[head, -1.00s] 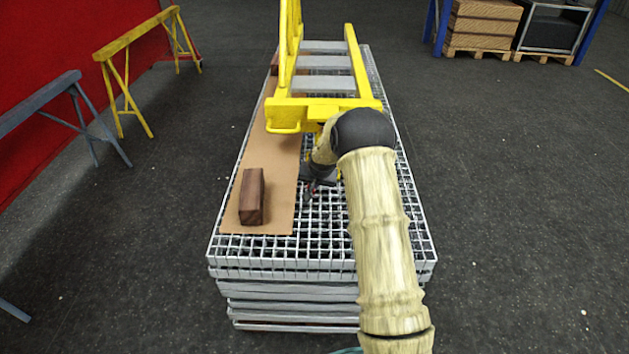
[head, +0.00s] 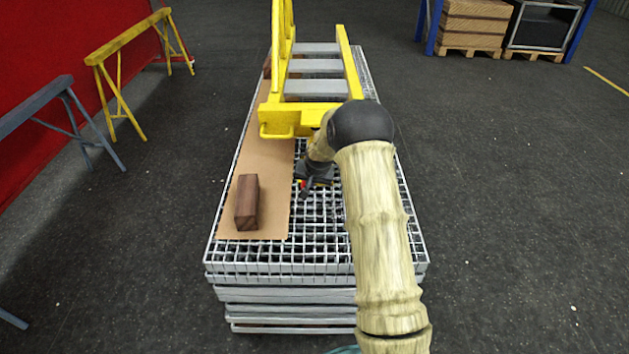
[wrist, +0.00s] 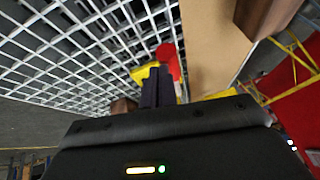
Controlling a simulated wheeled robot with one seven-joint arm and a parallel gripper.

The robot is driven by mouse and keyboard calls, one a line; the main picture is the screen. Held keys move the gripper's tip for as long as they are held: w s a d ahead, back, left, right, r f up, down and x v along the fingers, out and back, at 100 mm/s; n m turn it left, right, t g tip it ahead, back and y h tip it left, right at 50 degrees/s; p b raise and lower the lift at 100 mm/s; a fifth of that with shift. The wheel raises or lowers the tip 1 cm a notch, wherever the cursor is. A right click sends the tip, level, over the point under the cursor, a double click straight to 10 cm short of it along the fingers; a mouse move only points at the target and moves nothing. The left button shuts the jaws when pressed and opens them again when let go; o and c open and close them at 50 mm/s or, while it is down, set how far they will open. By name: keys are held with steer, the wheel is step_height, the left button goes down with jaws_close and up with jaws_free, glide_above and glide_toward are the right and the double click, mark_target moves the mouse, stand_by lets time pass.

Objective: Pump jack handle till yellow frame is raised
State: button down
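The yellow frame (head: 316,113) stands over the far half of the grating stack, a yellow loop at its near edge. My gripper (head: 305,192) is low over the grating, just in front of the frame and right of the brown board. In the wrist view its two dark fingers (wrist: 158,88) lie close together. A red rounded part (wrist: 167,53) and a yellow part (wrist: 146,73) show by the fingertips. I cannot tell whether the red part is the jack handle or whether anything is between the fingers. The jack body is not clearly visible.
A dark wooden block (head: 247,202) lies on the brown board (head: 270,170), on the grating stack (head: 320,250). It also shows in the wrist view (wrist: 262,16). A yellow trestle (head: 128,48) and a grey trestle (head: 40,105) stand left.

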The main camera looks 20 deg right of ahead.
steer(key=s+a+r, duration=0.1)
steer(key=s+r, duration=0.4)
steer(key=s, duration=0.3)
steer(key=shift+r, duration=0.15)
stand_by(0.4)
steer(key=s+a+r+n+g, duration=0.1)
steer(key=s+r, duration=0.1)
steer(key=s, duration=0.7)
steer(key=s+a+r+n+g, duration=0.1)
steer(key=s+a+r+n, duration=0.1)
steer(key=s, duration=0.8)
steer(key=s+a+r+n+g, duration=0.1)
steer(key=s+a+r, duration=0.1)
steer(key=s, duration=0.7)
steer(key=shift+s+a+r+n, duration=0.25)
steer(key=shift+s+r+n, duration=0.15)
steer(key=shift+r, duration=0.25)
